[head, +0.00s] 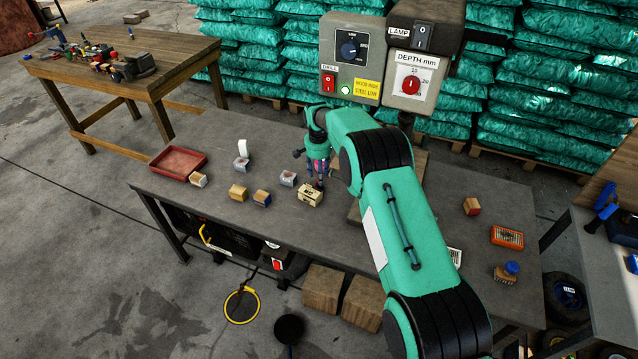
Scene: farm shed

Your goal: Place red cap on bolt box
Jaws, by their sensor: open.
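My gripper (319,183) is open and points down over the middle of the grey bench. Its fingertips are just above or at a small cream box (310,196) with dark marks; I cannot tell whether they touch it. No thing in view is clearly a red cap or clearly labelled as the bolt box. A small wooden block with a red side (472,206) stands on the right of the bench. An orange box with a pale, patterned top (507,237) lies near it. Reddish parts show between the gripper's fingers, too small to identify.
Left of my gripper stand several small blocks, including a tan one (238,193), a blue-sided one (262,198) and a grey one (288,179). A red tray (178,149) lies at the bench's left. A control box (350,58) rises behind. A blue-handled stamp (507,272) stands front right.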

